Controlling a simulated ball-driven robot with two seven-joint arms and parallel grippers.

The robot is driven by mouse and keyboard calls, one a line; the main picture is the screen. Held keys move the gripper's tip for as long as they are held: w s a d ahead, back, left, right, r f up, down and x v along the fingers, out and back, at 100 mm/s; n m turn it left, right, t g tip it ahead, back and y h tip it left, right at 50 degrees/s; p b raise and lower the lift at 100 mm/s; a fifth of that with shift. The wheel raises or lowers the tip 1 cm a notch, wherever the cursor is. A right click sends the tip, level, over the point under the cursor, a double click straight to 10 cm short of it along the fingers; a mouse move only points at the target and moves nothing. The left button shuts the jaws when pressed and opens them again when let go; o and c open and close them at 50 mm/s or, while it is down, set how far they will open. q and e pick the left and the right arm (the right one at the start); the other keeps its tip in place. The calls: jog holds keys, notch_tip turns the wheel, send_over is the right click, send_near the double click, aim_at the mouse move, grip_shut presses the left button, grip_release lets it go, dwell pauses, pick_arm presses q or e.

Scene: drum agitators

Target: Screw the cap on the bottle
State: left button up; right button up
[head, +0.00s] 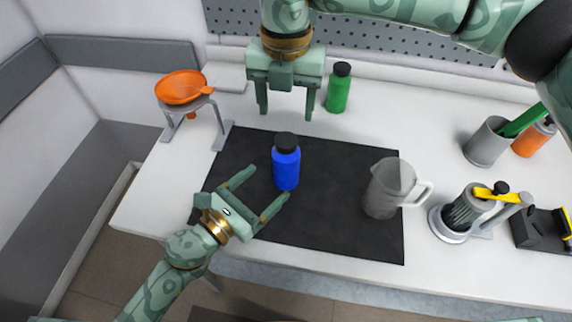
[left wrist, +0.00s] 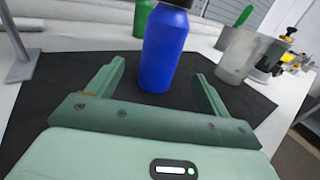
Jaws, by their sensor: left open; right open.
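The blue bottle (head: 286,168) stands upright on the black mat (head: 335,225), with a black cap (head: 286,141) on its top. My left gripper (head: 263,193) is open just in front of the bottle, its fingers pointing toward it. In the left wrist view the bottle (left wrist: 163,48) shows ahead, between the lines of the two open fingers (left wrist: 160,82). The cap is cut off there at the top edge. I cannot tell how tightly the cap sits.
A green bottle with a black cap (head: 339,88) stands at the back. An orange funnel on a grey stand (head: 181,90) is at the back left. A grey pitcher (head: 385,190) stands right of the blue bottle. A grey cup (head: 486,143) and a metal device (head: 465,212) stand further right.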

aim_at(286, 165)
pick_arm(q)
jog(key=x, duration=0.8)
